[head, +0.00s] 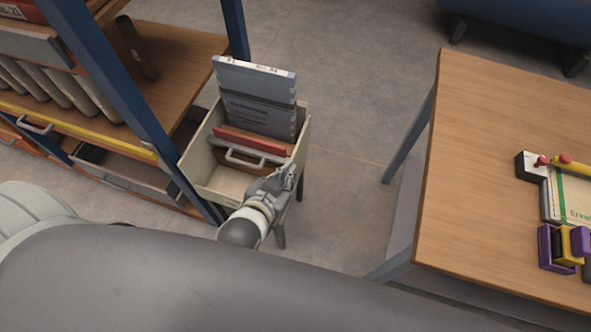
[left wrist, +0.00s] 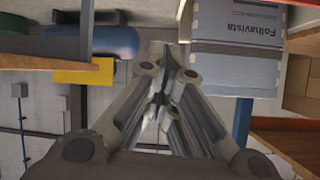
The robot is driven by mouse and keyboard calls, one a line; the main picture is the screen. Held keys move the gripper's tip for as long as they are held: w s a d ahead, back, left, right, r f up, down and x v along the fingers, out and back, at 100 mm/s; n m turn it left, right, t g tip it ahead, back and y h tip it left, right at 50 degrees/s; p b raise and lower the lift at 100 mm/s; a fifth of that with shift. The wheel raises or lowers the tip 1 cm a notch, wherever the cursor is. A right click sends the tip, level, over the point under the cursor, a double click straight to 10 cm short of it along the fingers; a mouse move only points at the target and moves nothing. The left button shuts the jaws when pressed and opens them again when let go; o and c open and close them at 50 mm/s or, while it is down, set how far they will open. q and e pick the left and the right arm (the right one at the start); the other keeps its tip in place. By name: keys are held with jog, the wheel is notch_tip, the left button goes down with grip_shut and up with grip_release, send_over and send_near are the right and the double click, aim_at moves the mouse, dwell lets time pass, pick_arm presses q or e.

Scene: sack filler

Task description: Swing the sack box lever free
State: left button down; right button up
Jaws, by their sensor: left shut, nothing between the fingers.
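The sack box (head: 208,160) is a cream, open-topped box on legs. A grey sack-like pack (head: 258,95) stands upright in it; the left wrist view shows a pack lettered "Folhavista" (left wrist: 237,38) at upper right. A red bar (head: 250,141) crosses the box in front of the pack. A pale U-shaped handle (head: 240,160), possibly the lever, sits below it on a brown part. My left gripper (head: 291,176) is shut and empty at the box's front right, right of the handle; whether it touches the box is unclear. Its closed fingers fill the middle of the left wrist view (left wrist: 163,65). My right gripper is out of view.
A blue-framed shelf rack (head: 105,80) with drawers stands close on the left. A wooden table (head: 480,180) on the right holds a red-knobbed device (head: 532,165) and purple and yellow parts (head: 560,247). Grey floor lies clear between box and table.

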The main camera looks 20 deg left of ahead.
pick_arm(q)
jog(key=shift+g, duration=0.3)
jog(key=w+f, duration=0.1)
jog(key=f, duration=0.1)
jog(key=w+f, duration=0.2)
jog(key=f, duration=0.1)
jog(key=w+f+p, duration=0.1)
jog(key=w+f, duration=0.1)
jog(key=f, duration=0.1)
jog(key=shift+a+f, duration=0.1)
jog(key=shift+f, duration=0.1)
jog(key=shift+s+f, duration=0.2)
jog(key=shift+s, duration=0.15)
jog(key=shift+w, duration=0.1)
jog(key=shift+a+f, duration=0.1)
jog(key=shift+a, duration=0.05)
